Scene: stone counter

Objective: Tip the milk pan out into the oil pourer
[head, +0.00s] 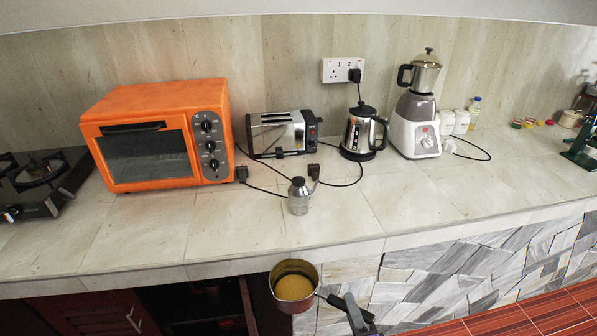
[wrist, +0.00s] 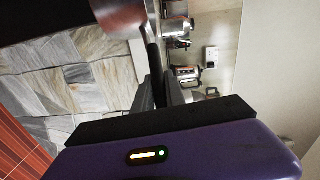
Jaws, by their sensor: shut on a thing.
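The milk pan (head: 293,306) is a small reddish-brown pan with yellow-brown liquid inside. In the head view it is held roughly level, in front of the counter's front edge. My gripper (head: 344,304) is shut on its dark handle, to the right of the bowl. In the wrist view the handle runs between my fingers (wrist: 159,88), and part of the pan (wrist: 118,16) shows at the top. The oil pourer (head: 298,199), a small clear bottle with a dark top, stands upright on the counter, behind and apart from the pan. Its opening is too small to make out.
Behind the pourer stand an orange oven (head: 160,135), a toaster (head: 282,134), a kettle (head: 362,132) and a blender (head: 416,125). Cables and a dark plug (head: 314,171) lie close to the pourer. The counter (head: 240,245) in front of it is clear.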

